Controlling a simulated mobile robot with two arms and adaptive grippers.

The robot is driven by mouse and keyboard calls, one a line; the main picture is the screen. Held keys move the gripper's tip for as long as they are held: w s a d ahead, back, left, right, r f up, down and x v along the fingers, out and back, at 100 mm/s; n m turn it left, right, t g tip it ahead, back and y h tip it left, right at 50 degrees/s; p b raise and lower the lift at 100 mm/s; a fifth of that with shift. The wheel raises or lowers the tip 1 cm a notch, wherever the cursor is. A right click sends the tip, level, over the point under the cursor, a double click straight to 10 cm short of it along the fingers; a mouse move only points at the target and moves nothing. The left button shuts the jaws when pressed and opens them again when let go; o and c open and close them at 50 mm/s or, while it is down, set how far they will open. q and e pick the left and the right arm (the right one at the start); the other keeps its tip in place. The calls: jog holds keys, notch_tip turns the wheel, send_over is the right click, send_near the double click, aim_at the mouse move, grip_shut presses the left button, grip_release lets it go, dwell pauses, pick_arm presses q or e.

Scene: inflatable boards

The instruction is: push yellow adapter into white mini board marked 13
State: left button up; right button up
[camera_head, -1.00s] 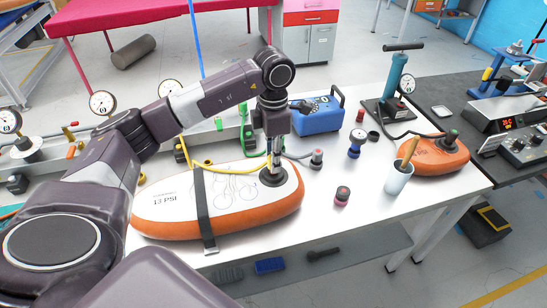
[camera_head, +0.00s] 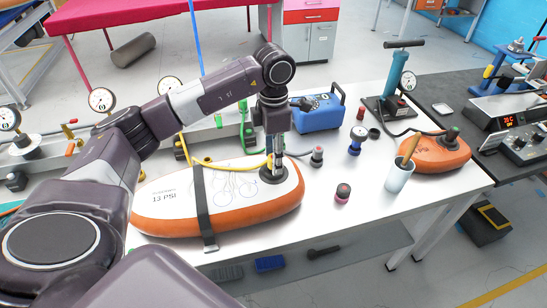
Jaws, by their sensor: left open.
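The white mini board (camera_head: 178,216) with an orange rim lies on the white table and reads "13 PSI". A black strap (camera_head: 202,208) crosses it. Its round dark valve (camera_head: 273,175) is near the right end. My left gripper (camera_head: 276,162) points down right over the valve, with its fingertips at or just above it. The yellow hose (camera_head: 228,161) runs along the board's back edge to the gripper. The yellow adapter at its end is mostly hidden by the fingers, so I cannot tell whether it sits in the valve. My right gripper is not in view.
Behind the board stands a blue pump box (camera_head: 319,112). The table's front right is clear.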

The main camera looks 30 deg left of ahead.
pick_arm(q)
notch_tip(320, 180, up, 11)
jog(key=shift+r, duration=0.15)
dwell(0.8)
